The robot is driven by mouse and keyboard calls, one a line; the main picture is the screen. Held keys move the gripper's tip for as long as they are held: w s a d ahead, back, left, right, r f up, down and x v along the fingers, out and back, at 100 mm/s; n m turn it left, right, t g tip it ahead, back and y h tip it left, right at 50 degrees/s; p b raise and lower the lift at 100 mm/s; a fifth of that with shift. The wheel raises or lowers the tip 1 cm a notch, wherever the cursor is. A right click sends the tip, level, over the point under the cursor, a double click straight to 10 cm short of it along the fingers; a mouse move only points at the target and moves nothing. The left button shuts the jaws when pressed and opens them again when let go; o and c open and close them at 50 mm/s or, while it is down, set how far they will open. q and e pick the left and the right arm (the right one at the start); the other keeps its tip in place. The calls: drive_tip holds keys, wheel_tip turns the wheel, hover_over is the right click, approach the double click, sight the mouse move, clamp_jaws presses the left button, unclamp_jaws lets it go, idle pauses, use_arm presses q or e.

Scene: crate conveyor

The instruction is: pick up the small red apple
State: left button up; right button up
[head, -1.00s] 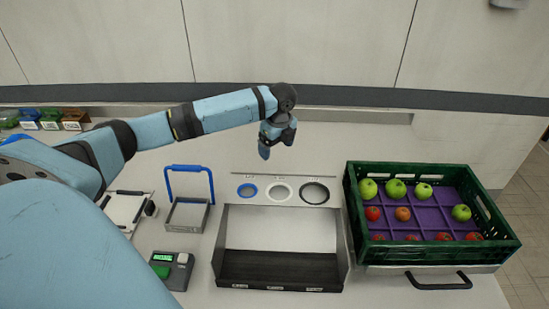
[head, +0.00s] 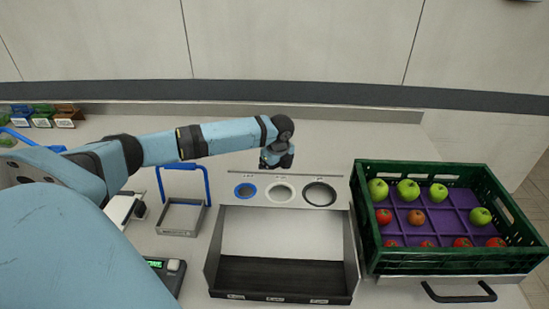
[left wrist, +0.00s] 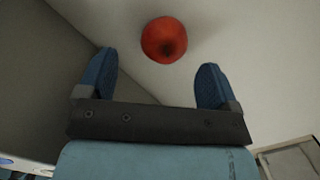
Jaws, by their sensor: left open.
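A red apple (left wrist: 164,40) shows in the left wrist view, lying on a pale surface beyond the fingertips and roughly centred between them. I cannot make it out in the head view, where the gripper or the sizing stand may hide it. My left gripper (head: 277,162) is above the worktop, just behind the stand with three ringed holes. In the left wrist view its two blue fingers (left wrist: 155,85) are spread apart with nothing between them. Several other red apples, such as one at the crate's left (head: 383,216), sit in the crate. My right gripper is out of view.
A green crate (head: 449,267) with purple compartments and green and red apples stands at the right. The sizing stand (head: 210,250) has an open-topped tray in front. A blue-handled frame (head: 180,218) and a scale-like box (head: 172,268) stand left of it.

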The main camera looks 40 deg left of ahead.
use_arm(q)
drive_tip(key=f, duration=0.3)
drive_tip(key=a+f, duration=0.1)
drive_tip(key=f, duration=0.1)
drive_tip(key=shift+w, duration=0.25)
drive_tip(key=c, duration=1)
